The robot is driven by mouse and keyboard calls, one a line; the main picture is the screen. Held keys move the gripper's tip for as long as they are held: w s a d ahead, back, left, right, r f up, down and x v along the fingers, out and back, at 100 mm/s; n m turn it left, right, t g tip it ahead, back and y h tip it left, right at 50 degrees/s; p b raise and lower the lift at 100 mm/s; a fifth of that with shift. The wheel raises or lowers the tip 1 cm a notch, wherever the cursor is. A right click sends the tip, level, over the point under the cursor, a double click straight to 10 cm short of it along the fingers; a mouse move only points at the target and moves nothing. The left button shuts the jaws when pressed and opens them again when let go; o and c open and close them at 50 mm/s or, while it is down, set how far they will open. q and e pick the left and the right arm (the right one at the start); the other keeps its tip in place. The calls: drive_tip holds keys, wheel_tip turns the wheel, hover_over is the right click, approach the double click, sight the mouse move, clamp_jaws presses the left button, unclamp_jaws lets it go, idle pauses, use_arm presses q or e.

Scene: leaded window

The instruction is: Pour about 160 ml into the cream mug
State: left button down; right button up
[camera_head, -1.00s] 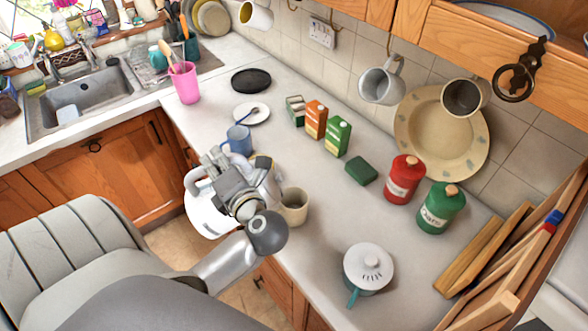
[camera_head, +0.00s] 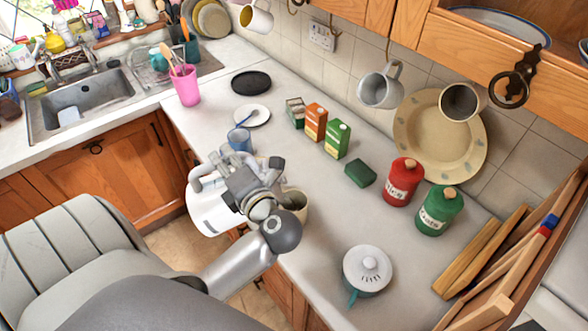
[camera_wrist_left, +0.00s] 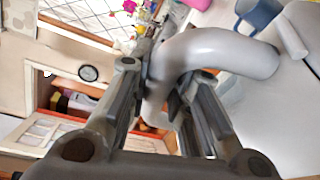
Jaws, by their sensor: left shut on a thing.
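The cream mug (camera_head: 299,205) stands upright on the counter near its front edge, partly hidden behind my left gripper and forearm. My left gripper (camera_head: 238,187) is shut on the handle of a white kettle (camera_head: 205,212). The kettle is held up at the counter's front edge, just left of the mug, and looks tilted. In the left wrist view its thick pale handle (camera_wrist_left: 220,50) passes between my fingers (camera_wrist_left: 160,95). The kettle's spout is hidden, and I cannot see any stream or the level in the mug. My right gripper is out of view.
A blue mug (camera_head: 239,140) stands just behind the kettle. A green sponge (camera_head: 361,173) lies mid-counter. The counter between mug and pot is clear.

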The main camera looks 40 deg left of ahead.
use_arm(q)
drive_tip(key=shift+w+d+r+m, duration=0.3)
drive_tip(key=shift+w+d+r, duration=0.25)
drive_tip(key=shift+w+r, duration=0.1)
idle(1.5)
drive_tip(key=shift+f, duration=0.1)
